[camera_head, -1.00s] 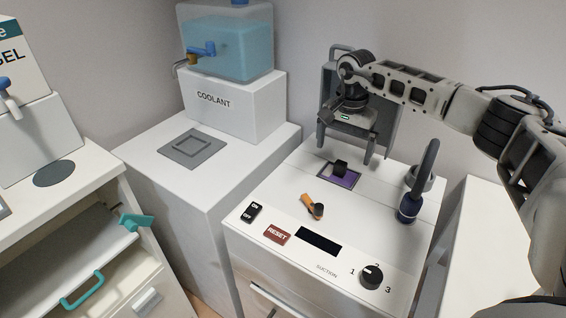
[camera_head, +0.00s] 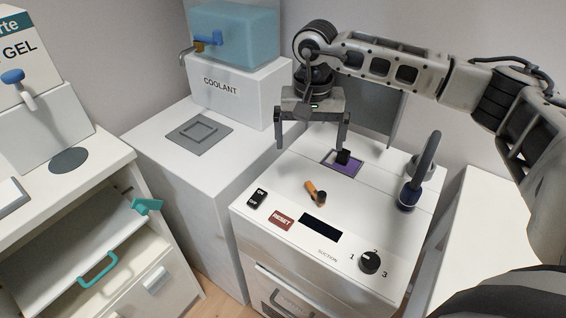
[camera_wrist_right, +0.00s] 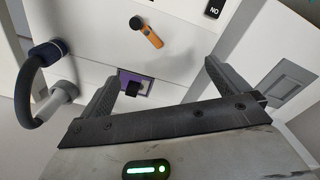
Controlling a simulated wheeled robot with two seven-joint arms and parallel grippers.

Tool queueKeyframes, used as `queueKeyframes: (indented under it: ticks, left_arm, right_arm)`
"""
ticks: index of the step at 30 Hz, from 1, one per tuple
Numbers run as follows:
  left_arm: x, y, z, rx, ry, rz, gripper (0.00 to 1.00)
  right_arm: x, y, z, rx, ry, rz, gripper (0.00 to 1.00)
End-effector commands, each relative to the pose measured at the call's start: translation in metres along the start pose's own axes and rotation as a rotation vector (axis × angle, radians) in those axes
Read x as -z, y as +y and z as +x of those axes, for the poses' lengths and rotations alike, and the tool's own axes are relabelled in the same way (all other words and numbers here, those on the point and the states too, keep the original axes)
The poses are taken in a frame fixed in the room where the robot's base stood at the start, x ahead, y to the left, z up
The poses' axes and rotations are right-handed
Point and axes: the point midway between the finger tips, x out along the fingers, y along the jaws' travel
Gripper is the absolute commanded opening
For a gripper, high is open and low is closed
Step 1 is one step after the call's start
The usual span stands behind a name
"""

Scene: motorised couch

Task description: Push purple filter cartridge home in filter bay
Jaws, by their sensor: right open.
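The purple filter cartridge (camera_head: 354,167) sits in the filter bay (camera_head: 329,158), a rectangular recess in the white machine's top. Its black grip (camera_head: 343,157) stands up above the surface. The cartridge also shows in the right wrist view (camera_wrist_right: 147,88), between and beyond my fingers. I cannot tell how deep it sits. My right gripper (camera_head: 312,148) is open and empty, pointing down above the machine top. In the head view it is a little left of the cartridge, apart from it. My left gripper is not in view.
An orange lever (camera_head: 313,191), a RESET button (camera_head: 281,220) and a numbered knob (camera_head: 370,262) are in front of the bay. A dark curved hose (camera_head: 424,165) rises at the right. The coolant tank's white stand (camera_head: 238,95) is at the back left.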

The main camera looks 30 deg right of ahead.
Motion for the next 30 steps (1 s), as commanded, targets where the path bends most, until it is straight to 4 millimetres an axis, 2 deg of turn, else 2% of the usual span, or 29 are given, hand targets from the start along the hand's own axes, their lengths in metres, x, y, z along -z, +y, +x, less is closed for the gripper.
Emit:
queueKeyframes:
  ticks: [9,18,24,30]
  left_arm:
    - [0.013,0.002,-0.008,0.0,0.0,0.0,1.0]
    - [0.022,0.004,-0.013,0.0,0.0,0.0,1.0]
    - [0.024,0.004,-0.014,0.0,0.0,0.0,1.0]
    - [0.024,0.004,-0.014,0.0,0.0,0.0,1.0]
  right_arm:
    - [-0.057,-0.03,-0.014,0.003,0.0,-0.261,1.0]
    - [-0.104,-0.044,-0.024,0.008,0.0,-0.468,1.0]
    - [-0.119,-0.047,-0.026,0.011,0.0,-0.532,1.0]
    - [-0.122,-0.048,-0.026,0.012,0.0,-0.542,1.0]
